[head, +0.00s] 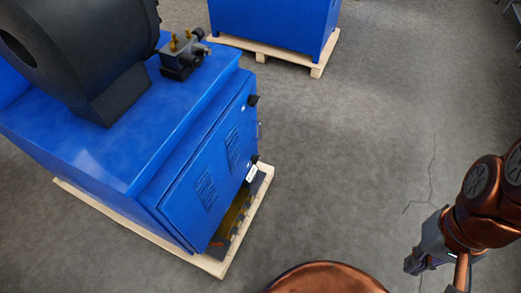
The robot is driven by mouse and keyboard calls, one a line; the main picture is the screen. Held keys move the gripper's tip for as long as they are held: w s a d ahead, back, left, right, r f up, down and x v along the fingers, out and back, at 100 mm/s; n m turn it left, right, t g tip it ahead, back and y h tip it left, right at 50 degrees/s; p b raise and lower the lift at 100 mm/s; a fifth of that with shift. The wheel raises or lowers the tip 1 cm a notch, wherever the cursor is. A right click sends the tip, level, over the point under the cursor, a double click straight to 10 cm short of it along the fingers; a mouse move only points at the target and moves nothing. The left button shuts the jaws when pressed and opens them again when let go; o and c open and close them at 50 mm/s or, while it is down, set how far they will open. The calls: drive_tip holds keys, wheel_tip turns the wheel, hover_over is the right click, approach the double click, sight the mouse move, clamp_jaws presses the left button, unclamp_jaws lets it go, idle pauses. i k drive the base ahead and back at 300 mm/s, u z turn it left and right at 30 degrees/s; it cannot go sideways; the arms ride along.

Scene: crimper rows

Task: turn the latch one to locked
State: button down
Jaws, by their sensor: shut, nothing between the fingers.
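A blue machine cabinet (185,140) stands at the left, with a vented door (212,175) on its side. Small dark fittings sit along the door's right edge, an upper one (253,100) and a lower one (254,159), with a white piece (251,174) beside the lower one. They may be latches; I cannot tell which is latch one or how it is turned. My gripper (411,267) is at the lower right, shut and empty, over the floor and well apart from the cabinet.
The cabinet rests on a wooden pallet (214,267). A black round machine part and a small brass-topped fitting (182,52) are on top. Another blue cabinet (275,22) on a pallet stands at the back. Grey floor (350,160) between cabinet and arm is clear.

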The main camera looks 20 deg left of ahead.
sight(255, 158)
drive_tip(key=u, duration=0.65)
drive_tip(key=i, duration=0.75)
drive_tip(key=u, duration=0.85)
drive_tip(key=k, duration=1)
drive_tip(key=u, duration=0.8)
drive_tip(key=i, duration=1.1)
drive_tip(key=z, duration=0.8)
